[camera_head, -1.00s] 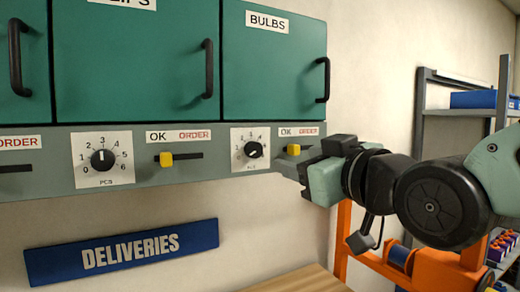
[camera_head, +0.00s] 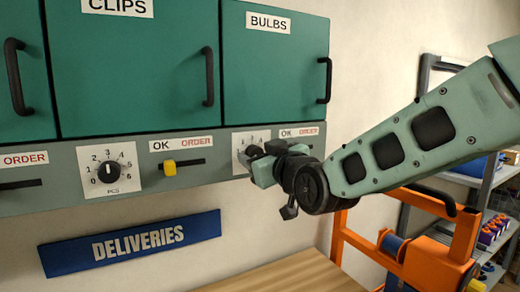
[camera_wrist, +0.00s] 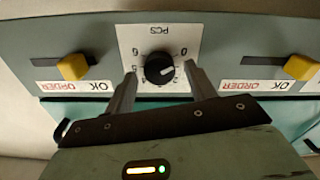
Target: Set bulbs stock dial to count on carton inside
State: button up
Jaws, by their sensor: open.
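The bulbs cabinet (camera_head: 275,70) is closed in the head view, so any carton inside is hidden. Its stock dial is mostly behind my gripper there; the edge of its white plate (camera_head: 240,141) shows. In the wrist view, which is upside down, the black dial knob (camera_wrist: 160,69) sits on its numbered plate (camera_wrist: 160,30). A light pointer mark faces right, toward the low-number side; I cannot tell the exact number. My gripper (camera_wrist: 162,84) is open, one finger on each side of the knob with gaps visible. My gripper also shows in the head view (camera_head: 252,160).
The clips dial (camera_head: 109,171) and its yellow slider (camera_head: 169,168) are left of my gripper. The bulbs slider (camera_wrist: 73,67) is close beside the dial. A black door handle (camera_head: 324,80) juts out above. A DELIVERIES sign (camera_head: 130,243) and wooden surface (camera_head: 285,275) lie below.

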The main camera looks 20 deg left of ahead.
jog(key=c, duration=1)
jog(key=shift+o, duration=0.2)
jog(key=shift+f+b, duration=0.15)
jog(key=shift+b, duration=0.25)
